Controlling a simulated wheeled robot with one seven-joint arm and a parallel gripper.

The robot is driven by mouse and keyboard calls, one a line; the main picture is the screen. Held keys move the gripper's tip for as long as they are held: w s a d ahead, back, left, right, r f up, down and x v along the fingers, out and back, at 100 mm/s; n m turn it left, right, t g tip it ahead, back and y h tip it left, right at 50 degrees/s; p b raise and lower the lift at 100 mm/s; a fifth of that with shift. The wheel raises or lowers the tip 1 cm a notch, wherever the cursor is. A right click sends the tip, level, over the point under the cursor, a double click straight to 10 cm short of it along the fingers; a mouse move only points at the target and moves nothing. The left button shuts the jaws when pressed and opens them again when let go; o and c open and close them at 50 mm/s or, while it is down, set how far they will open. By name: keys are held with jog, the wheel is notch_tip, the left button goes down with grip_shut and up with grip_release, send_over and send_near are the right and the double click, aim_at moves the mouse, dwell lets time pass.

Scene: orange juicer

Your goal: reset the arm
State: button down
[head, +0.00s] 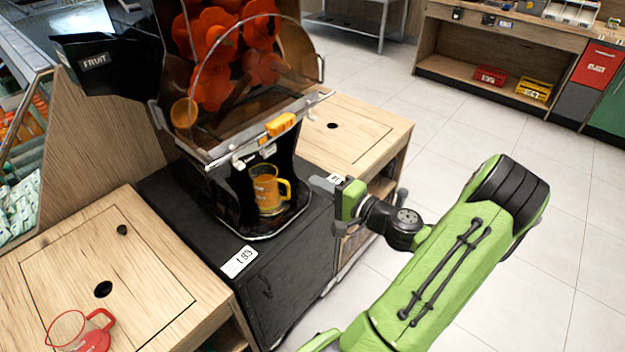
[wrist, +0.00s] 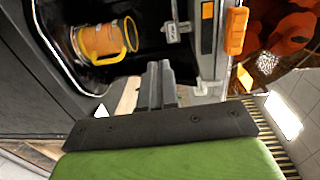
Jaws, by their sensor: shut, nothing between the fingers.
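My arm, green and black, reaches in from the lower right in the head view. My gripper (head: 322,184) is in front of the juicer, to the right of the glass mug, and apart from it. In the wrist view my gripper (wrist: 158,70) has its fingers together with nothing between them. The juicer (head: 225,80) has a clear cover with orange parts behind it. A glass mug with a yellow handle (head: 268,190) stands upright in its bay and holds orange liquid. The mug (wrist: 105,40) also shows sideways in the wrist view.
The juicer stands on a black cabinet (head: 190,220) between wooden counters. A red-handled mug (head: 90,335) is on the left counter (head: 110,250). An orange latch (head: 281,124) is on the juicer front. Tiled floor (head: 450,120) is open at right.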

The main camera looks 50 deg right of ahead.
dwell(0.4)
jog(key=w+a+r+n+g+y+p, duration=0.1)
jog(key=a+n+g+y+p, duration=0.15)
jog(key=a+n+g, duration=0.55)
jog(key=w+a+r+n+g+y+p, duration=0.1)
jog(key=w+a+n+g+y, duration=0.2)
jog(key=a, duration=0.9)
jog(key=s+a+r+n+h+p, duration=0.2)
jog(key=s+a+r+n+h, duration=0.1)
jog(key=s+r, duration=0.4)
jog(key=s+a+r+n+h+p, duration=0.2)
jog(key=s+a+r+n+h, duration=0.1)
jog(key=s+r, duration=0.4)
jog(key=shift+s+a+n+g+p, duration=0.3)
jog(key=shift+s+a+g+p, duration=0.15)
jog(key=shift+s, duration=0.45)
jog(key=shift+r, duration=0.1)
